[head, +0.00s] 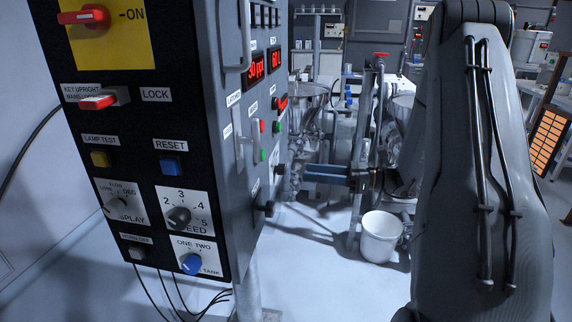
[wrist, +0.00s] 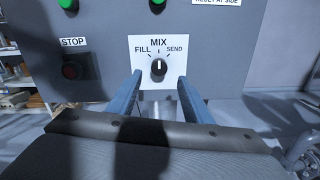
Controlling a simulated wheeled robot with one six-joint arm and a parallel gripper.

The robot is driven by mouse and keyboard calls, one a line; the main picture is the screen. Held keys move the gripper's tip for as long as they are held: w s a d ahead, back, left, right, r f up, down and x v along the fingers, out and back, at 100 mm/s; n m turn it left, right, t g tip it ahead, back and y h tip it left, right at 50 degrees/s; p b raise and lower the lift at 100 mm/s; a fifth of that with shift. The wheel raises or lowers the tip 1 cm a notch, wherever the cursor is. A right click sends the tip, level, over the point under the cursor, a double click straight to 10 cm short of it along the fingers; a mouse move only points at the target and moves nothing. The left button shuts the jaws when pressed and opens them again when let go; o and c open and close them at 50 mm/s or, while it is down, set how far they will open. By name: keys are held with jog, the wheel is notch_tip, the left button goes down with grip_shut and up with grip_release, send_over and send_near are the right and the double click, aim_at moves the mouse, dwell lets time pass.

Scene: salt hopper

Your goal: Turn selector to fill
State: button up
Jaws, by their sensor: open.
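The selector (wrist: 158,68) is a round black knob with a white pointer line on a white plate, in the wrist view. The plate reads FILL at left, MIX at top and SEND at right. The pointer stands upright, at MIX. My gripper (wrist: 160,77) is open, its two blue fingers to the left and right of the knob in the picture. I cannot tell whether the fingers touch it or how far off it is. In the head view my gripper (head: 307,172) reaches left toward the cabinet, where I cannot make out the selector.
A black STOP button (wrist: 72,70) sits left of the selector, with green buttons above. In the head view, the cabinet front carries a red switch (head: 98,102), a SPEED knob (head: 179,216) and a blue TANK knob (head: 191,264). A white bucket (head: 380,238) stands on the floor below my gripper.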

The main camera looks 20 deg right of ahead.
aim_at(282, 169)
jog(key=p+x, duration=0.1)
jog(key=x, duration=0.6)
jog(key=shift+w+a+p, duration=0.15)
jog(key=shift+a+p, duration=0.15)
jog(key=shift+p, duration=0.1)
jog(key=c, duration=1.1)
